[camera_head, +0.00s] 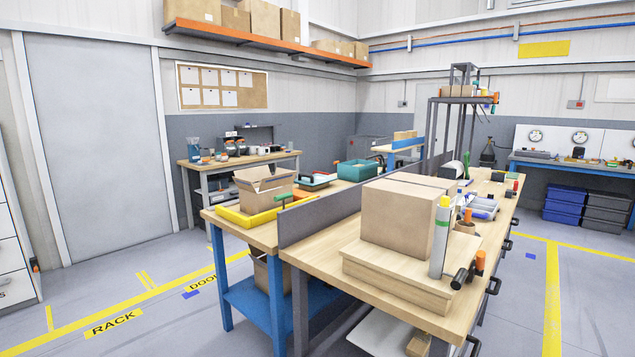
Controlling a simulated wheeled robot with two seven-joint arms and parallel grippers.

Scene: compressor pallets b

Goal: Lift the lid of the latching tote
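Neither of my grippers shows in the head view. I cannot tell for certain which container is the latching tote. Stacked blue totes (563,205) and stacked dark grey totes (606,211) stand on the floor under the far right bench; they are too small to make out lids or latches. A teal bin (357,171) sits on the far part of the left workbench, and its top looks open.
A wooden workbench (330,252) with a grey divider (320,216) fills the middle. On it are a cardboard box (398,217), a wooden board, a cylinder and tools. Floor is clear at left and right.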

